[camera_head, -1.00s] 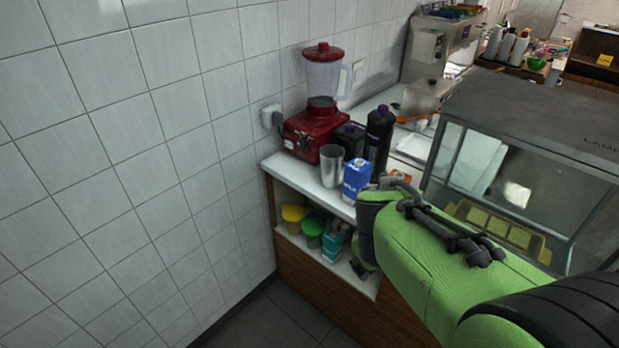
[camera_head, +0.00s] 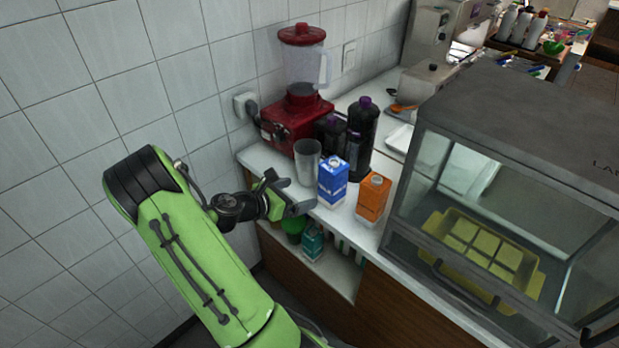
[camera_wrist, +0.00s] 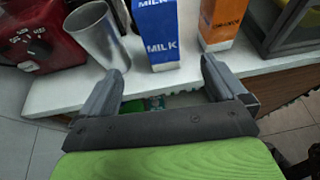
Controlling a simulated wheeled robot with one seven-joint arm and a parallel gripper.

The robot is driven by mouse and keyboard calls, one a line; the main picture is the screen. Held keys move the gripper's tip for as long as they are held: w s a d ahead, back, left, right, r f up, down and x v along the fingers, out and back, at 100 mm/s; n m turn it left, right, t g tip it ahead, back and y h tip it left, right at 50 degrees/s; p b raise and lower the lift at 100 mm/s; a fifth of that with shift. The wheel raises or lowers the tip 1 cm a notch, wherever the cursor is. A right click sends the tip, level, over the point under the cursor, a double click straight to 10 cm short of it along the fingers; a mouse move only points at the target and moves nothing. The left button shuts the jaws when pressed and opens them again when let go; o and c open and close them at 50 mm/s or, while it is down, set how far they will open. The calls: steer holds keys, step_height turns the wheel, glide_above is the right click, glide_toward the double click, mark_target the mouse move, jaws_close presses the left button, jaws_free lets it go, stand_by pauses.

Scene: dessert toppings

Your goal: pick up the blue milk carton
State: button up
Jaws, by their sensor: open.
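The blue milk carton (camera_head: 332,182) stands upright on the white counter near its front edge. It is blue with a white lower part and lettering. My gripper (camera_head: 296,196) is at the counter's front edge, just left of and in front of the carton. In the wrist view, my gripper (camera_wrist: 162,82) is open and empty. The carton (camera_wrist: 158,38) stands ahead of the gap between the fingers, and its top is cut off by the picture's edge. I see no contact between fingers and carton.
A metal cup (camera_head: 307,162) stands close left of the carton, and an orange carton (camera_head: 373,198) stands to its right. Dark bottles (camera_head: 362,135) and a red blender (camera_head: 297,115) are behind. A glass display case (camera_head: 480,200) bounds the right. A lower shelf holds a teal carton (camera_head: 313,243).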

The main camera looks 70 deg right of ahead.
mark_target(333, 184)
steer(key=b+x, duration=0.2)
steer(key=x, duration=1.3)
steer(key=shift+s+f, duration=0.2)
steer(key=shift+f, duration=0.1)
steer(key=shift+c, duration=0.8)
steer(key=shift+r, duration=0.1)
steer(key=c, duration=1.2)
